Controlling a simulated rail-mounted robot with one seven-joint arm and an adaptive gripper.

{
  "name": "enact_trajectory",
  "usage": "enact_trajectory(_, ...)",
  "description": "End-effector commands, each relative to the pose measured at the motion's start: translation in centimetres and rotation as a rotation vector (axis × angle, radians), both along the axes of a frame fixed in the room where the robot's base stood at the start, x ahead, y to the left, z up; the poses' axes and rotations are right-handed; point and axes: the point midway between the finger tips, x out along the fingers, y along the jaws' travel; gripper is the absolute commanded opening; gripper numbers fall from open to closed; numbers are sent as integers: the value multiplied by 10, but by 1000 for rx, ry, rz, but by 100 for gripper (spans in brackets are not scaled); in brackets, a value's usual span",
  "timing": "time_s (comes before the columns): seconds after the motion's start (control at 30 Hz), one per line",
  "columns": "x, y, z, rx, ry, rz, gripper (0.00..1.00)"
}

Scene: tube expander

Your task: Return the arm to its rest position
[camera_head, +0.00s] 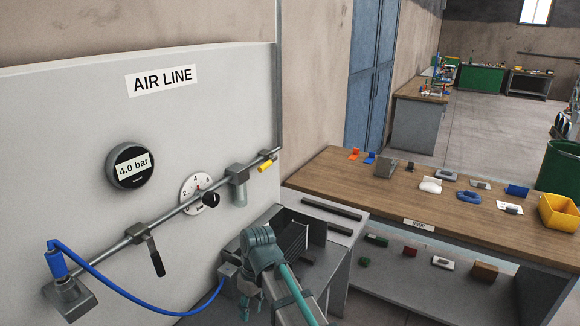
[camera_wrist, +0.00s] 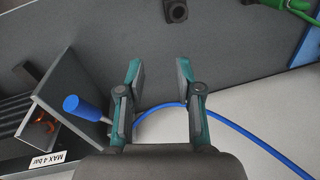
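My gripper (camera_wrist: 159,68) is open in the wrist view, with grey pads on teal fingers and a clear gap between them. Nothing is held between the pads. In the head view my teal and grey arm reaches in at the lower middle, in front of a dark slotted machine (camera_head: 294,238), and hides part of it. The machine's side, with a MAX 4 bar label (camera_wrist: 47,160) and an orange glow inside, shows at the left in the wrist view. A blue cylindrical piece (camera_wrist: 84,107) projects from it, left of the left finger.
A blue hose (camera_head: 128,293) loops from the wall fitting to the machine and passes behind the fingers in the wrist view (camera_wrist: 240,130). The air line panel (camera_head: 75,130) has a gauge reading 4.0 bar. A wooden table (camera_head: 330,170) with small items stands right.

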Motion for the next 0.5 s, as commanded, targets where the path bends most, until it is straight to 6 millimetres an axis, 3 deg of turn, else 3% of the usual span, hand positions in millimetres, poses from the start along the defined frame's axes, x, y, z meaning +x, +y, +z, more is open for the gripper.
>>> enact_trajectory(0.27, 10, -61, -56, -38, -8, -194, 35)
enact_trajectory(0.37, 12, -93, -82, -56, -14, -290, 35)
enact_trajectory(0.5, 6, -151, -129, -93, -24, -468, 35)
